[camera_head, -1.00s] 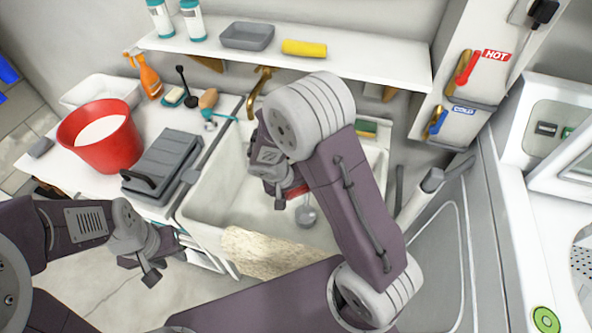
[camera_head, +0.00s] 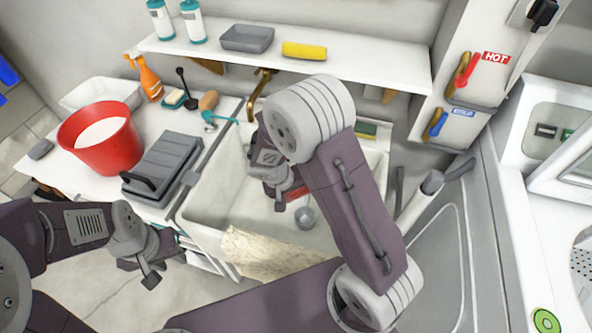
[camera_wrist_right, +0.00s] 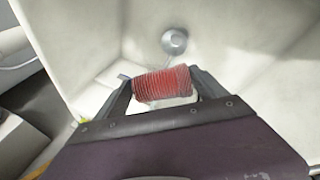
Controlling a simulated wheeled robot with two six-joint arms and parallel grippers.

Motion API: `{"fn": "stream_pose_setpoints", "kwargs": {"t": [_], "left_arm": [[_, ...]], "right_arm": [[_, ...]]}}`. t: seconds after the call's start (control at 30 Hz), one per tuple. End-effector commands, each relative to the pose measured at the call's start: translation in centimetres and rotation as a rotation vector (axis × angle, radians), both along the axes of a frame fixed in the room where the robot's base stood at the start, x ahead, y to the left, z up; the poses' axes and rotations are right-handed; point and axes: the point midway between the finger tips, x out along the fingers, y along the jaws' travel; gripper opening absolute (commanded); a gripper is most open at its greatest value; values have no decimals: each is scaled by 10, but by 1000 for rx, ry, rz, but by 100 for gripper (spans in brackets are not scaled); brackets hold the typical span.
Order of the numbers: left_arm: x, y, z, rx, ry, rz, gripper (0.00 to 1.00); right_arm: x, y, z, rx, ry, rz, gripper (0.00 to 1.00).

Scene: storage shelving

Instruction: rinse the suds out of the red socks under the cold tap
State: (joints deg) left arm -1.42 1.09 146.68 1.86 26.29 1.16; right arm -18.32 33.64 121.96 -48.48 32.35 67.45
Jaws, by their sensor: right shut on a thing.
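The red ribbed sock bundle (camera_wrist_right: 162,84) is between the fingers of my right gripper (camera_wrist_right: 160,88), which is shut on it. In the head view only a red bit (camera_head: 297,193) shows beside the right gripper (camera_head: 276,185), over the white sink (camera_head: 213,188). No suds can be made out on it. The brass tap (camera_head: 259,88) is at the sink's back, partly behind my right arm; no water is visible. The blue cold lever (camera_head: 438,122) is on the wall panel at right. My left gripper (camera_head: 150,272) is empty at lower left, away from the sink; its opening is unclear.
A grey round drain (camera_wrist_right: 174,41) lies in the sink floor. A beige cloth (camera_head: 265,255) hangs over the front rim. A red bucket (camera_head: 103,145) and a grey case (camera_head: 163,168) stand on the left counter. The red hot lever (camera_head: 468,70) is above the cold one.

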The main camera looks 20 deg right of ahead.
Motion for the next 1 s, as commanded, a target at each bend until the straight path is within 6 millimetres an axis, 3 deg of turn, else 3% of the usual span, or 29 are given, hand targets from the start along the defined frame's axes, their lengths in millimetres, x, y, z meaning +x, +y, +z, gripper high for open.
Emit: {"fn": "stream_pose_setpoints", "kwargs": {"t": [0.33,0.73,1.0], "left_arm": [[0,0,1,0,0,0,34],[0,0,9,0,0,0,34],[0,0,9,0,0,0,34]], "right_arm": [[-3,2,4,1,-2,2,34],[-37,18,35,-1,-1,3,34],[-46,21,40,0,0,0,34]]}}
